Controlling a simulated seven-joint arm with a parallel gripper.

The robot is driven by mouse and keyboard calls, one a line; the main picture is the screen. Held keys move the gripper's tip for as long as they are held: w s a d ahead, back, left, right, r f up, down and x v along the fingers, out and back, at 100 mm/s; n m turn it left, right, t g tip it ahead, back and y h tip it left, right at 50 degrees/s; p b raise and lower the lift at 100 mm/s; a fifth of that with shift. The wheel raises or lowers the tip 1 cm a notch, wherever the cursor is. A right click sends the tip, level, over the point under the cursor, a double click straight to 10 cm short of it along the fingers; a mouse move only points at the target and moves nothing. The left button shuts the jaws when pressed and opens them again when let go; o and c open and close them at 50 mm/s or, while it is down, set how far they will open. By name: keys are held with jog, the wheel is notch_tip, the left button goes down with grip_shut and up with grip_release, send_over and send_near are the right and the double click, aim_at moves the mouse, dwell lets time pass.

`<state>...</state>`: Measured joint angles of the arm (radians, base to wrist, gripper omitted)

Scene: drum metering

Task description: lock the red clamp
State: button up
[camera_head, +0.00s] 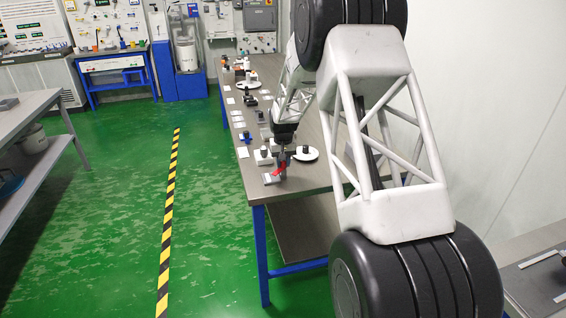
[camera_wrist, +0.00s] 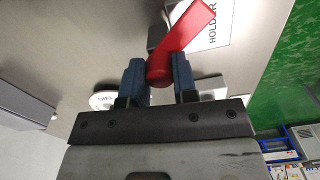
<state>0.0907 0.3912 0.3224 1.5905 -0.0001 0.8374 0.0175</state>
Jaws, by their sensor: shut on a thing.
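The red clamp (camera_wrist: 185,42) shows in the wrist view as a red lever with a rounded lower end, its arm slanting up to the right. My gripper (camera_wrist: 158,80) has its two blue fingers on either side of that rounded end and is shut on it. In the head view the red clamp (camera_head: 278,168) is a small red shape at the near end of the workbench, and my gripper (camera_head: 284,158) is right at it. The clamp's base is mostly hidden behind the lever and fingers.
The workbench (camera_head: 310,178) carries several small items and white labels along its left side. A white card reading "HOLDER" (camera_wrist: 215,25) lies beside the clamp. A white disc (camera_wrist: 103,100) is left of my fingers. Green floor lies beyond the bench edge.

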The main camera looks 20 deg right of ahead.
jog(key=m, duration=0.3)
jog(key=shift+m, duration=2.4)
jog(key=o, duration=0.9)
jog(key=shift+r, duration=0.1)
jog(key=shift+r, duration=3.85)
